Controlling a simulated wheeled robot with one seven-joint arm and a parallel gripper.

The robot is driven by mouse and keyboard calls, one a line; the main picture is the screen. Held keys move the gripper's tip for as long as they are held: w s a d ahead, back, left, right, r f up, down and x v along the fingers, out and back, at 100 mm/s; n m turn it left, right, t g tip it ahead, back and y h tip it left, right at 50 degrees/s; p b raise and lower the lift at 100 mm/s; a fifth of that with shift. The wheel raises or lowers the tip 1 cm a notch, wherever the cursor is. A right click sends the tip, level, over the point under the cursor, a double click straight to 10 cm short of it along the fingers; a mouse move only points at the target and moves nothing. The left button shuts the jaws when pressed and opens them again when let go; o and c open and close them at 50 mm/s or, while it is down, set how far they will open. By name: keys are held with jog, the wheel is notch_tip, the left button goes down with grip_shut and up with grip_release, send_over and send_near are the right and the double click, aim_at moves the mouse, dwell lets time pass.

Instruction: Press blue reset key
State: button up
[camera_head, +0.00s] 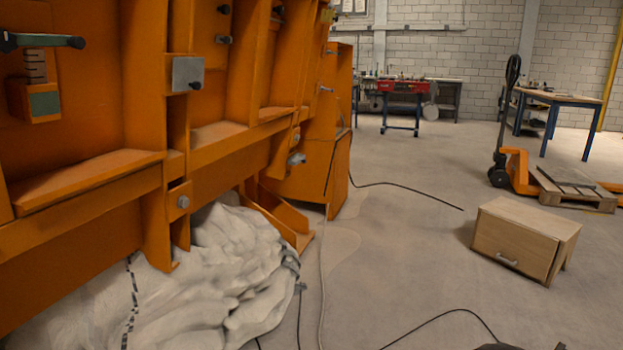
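I cannot make out a blue key anywhere in the head view. The large orange steel machine (90,188) fills the left side. On it are a small orange box with a grey-green panel (45,104), a dark-ended handle bar (42,41) above that, and a grey metal box with a dark knob (187,73). None of these shows a clear blue key. My gripper is not in view.
White bulging sacking (220,265) lies under the machine. Dark cables (405,187) cross the floor. A small wooden cabinet (520,240) stands right, before an orange pallet jack (518,170) and wooden pallet (575,188). Workbenches line the back. The middle floor is mostly clear.

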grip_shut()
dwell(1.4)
